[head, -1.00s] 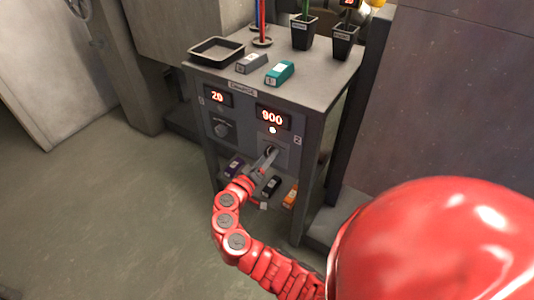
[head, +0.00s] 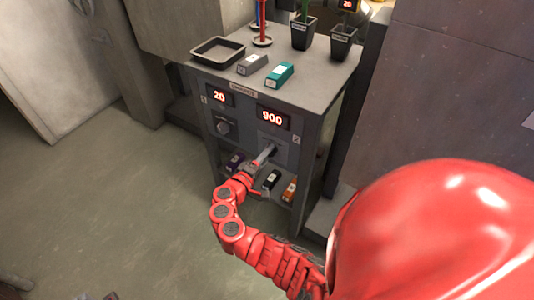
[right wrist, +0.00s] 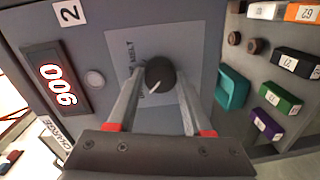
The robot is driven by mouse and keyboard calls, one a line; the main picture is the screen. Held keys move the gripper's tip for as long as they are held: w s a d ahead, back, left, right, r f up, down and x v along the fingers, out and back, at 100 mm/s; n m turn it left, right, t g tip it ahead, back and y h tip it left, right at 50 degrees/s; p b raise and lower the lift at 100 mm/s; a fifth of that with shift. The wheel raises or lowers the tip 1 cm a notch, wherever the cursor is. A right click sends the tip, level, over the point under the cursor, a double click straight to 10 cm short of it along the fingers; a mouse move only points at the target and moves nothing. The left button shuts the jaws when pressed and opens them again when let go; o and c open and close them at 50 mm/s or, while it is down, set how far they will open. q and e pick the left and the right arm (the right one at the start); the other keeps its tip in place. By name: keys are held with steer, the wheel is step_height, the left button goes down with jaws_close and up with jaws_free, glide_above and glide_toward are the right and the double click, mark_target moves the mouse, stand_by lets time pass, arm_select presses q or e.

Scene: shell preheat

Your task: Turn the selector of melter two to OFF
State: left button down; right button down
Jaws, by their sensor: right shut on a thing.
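The cabinet front carries melter two's panel, marked 2 (right wrist: 68,13), with a red display (head: 273,118) reading 900. Its selector (right wrist: 160,74) is a round black knob with a white pointer mark, shown in the right wrist view. The mark points down-left there, away from the MELT label (right wrist: 130,50); another label is partly hidden by a finger. My right gripper (head: 268,154) is shut on the knob, one finger on each side. The round lamp (right wrist: 95,78) beside the display looks grey and unlit. My left gripper is not in view.
Melter one's display (head: 219,96) reads 20, above its own knob (head: 223,128). A black tray (head: 218,51), a grey block (head: 252,65), a teal block (head: 280,75) and dark pots stand on top. Labelled blocks (head: 289,188) sit on the shelf below.

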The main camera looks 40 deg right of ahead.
stand_by(0.4)
steer(key=shift+c, duration=1.6)
jaws_free()
steer(key=shift+a, duration=0.1)
steer(key=p+v, duration=0.2)
steer(key=v, duration=1.5)
steer(key=shift+s+a, duration=0.1)
